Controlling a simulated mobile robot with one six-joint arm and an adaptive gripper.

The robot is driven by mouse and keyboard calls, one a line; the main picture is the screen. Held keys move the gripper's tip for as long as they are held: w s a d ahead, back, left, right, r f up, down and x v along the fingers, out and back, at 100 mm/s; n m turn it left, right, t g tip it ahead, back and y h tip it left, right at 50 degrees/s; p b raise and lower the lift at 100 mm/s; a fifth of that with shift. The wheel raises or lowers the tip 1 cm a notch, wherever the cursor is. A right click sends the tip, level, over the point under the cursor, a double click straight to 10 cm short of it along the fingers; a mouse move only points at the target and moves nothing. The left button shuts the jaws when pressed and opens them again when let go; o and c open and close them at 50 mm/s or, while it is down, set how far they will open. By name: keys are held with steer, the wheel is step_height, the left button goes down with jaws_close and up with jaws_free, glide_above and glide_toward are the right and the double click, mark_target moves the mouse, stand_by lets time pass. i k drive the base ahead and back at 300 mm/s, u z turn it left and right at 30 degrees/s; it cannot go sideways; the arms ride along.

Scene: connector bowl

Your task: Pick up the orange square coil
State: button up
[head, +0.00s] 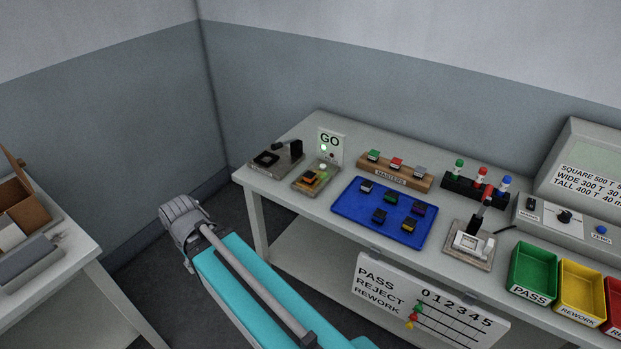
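A small dark block with an orange-yellow edge (408,227) lies at the front right of the blue tray (345,208). Another orange-yellow piece (312,179) sits in the fixture below the GO sign. I cannot tell from this view which of them is the square coil. What looks like my gripper (181,212) is a grey ribbed end at the left, beyond the table's left end and apart from both pieces. Its fingers are too unclear to tell open from shut.
Several other dark blocks, with blue or green parts (391,198), share the tray. A black fixture (268,158), a masters rack (395,175), a white-topped fixture (468,243) and bins, including green (533,270), stand on the table. A scoring board (425,300) hangs in front.

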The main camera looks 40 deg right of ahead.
mark_target(309, 177)
steer(key=z, duration=0.05)
steer(key=k, duration=1.45)
steer(key=z, duration=0.8)
steer(key=i, duration=1)
steer(key=u, duration=0.05)
